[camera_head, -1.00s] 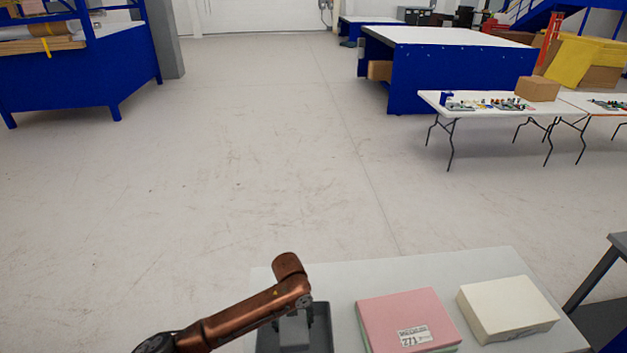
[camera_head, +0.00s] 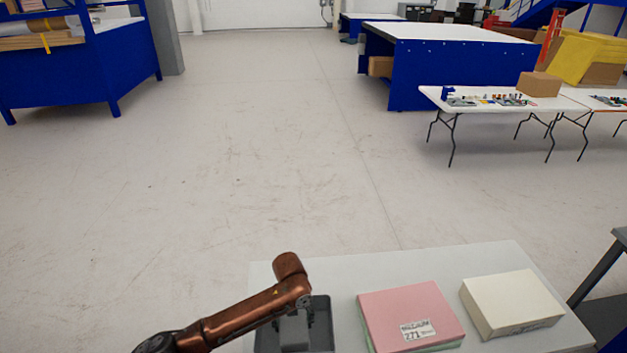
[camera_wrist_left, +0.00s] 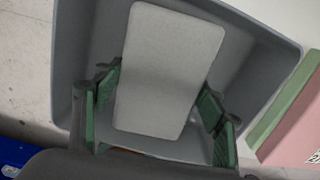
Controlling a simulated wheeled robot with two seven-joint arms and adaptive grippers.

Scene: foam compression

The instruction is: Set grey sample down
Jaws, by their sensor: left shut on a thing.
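The grey sample (camera_wrist_left: 168,70) is a pale grey rounded block, seen in the left wrist view between the green-padded fingers of my left gripper (camera_wrist_left: 160,92). The gripper is shut on it, one finger on each long side. Both are over or inside a grey bin (camera_wrist_left: 255,38); I cannot tell whether the sample touches its floor. In the head view the bin (camera_head: 325,308) stands on the light table (camera_head: 400,268), with my left gripper (camera_head: 295,330) at it. My wrist hides most of the sample there. My right gripper is not in view.
Right of the bin lies a pink block with a label (camera_head: 408,308) on a green layer. A cream block (camera_head: 512,303) lies further right. The table behind the blocks is clear. A dark frame (camera_head: 597,270) stands right of the table.

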